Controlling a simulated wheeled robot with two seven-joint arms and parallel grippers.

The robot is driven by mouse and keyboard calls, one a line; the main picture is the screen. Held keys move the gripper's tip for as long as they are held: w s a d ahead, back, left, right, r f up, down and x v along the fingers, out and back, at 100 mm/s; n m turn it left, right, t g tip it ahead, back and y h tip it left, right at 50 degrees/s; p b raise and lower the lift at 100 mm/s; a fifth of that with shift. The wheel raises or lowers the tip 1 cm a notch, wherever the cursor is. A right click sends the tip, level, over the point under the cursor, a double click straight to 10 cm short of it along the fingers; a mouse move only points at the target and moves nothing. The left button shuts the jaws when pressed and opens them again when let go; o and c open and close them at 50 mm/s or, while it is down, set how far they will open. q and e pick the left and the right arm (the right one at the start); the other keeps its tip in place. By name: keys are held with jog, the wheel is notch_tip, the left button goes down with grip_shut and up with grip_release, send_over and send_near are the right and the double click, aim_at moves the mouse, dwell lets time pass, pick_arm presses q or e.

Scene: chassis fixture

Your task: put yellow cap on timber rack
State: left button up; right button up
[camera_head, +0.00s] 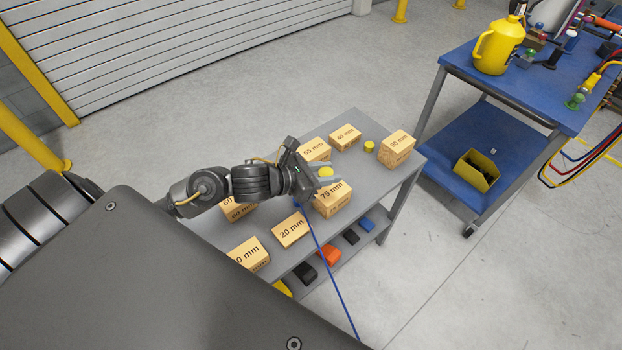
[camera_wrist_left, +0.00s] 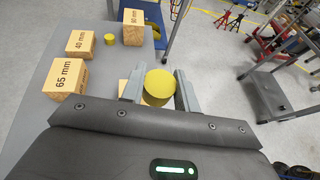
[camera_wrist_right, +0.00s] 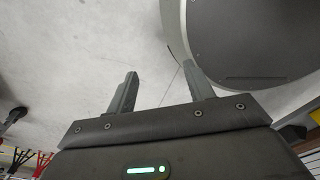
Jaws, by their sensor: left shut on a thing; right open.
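A yellow round cap (camera_head: 326,171) is between the fingers of my left gripper (camera_head: 318,178), which is shut on it. The left wrist view shows the cap (camera_wrist_left: 159,84) with a finger on each side. In the head view the cap is over or near the 75 mm wooden block (camera_head: 332,203); the gap below is hard to tell. A second, smaller yellow cap (camera_head: 369,147) stands on the grey table beside the 30 mm block (camera_head: 398,145). The timber pieces are labelled blocks spread over the table. My right gripper (camera_wrist_right: 160,76) is open and empty, over the floor.
The grey table (camera_head: 375,180) also bears the 40 mm block (camera_head: 345,137), the 65 mm block (camera_head: 314,150) and the 20 mm block (camera_head: 290,231). Coloured bins (camera_head: 328,255) sit on its lower shelf. A blue cart (camera_head: 520,75) with a yellow jug (camera_head: 498,46) stands at right.

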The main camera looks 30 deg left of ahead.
pick_arm(q)
jog(key=w+f, duration=0.2)
jog(key=w+a+f+b, duration=0.1)
jog(key=w+f, duration=0.3)
jog(key=shift+w+a+b, duration=0.3)
jog(key=shift+w+a, duration=0.05)
jog(key=w+a+f, duration=0.1)
jog(key=w+f, duration=0.1)
jog(key=f, duration=0.1)
jog(key=w+a+f, duration=0.2)
jog(key=f, duration=0.1)
jog(key=w+a+f, duration=0.2)
jog(key=f, duration=0.1)
jog(key=shift+a+f, duration=0.15)
jog(key=shift+f, duration=2.4)
pick_arm(e)
jog(key=shift+w+f, duration=0.2)
jog(key=shift+f, duration=0.4)
jog(key=shift+w+f, duration=0.15)
jog(key=shift+f, duration=0.4)
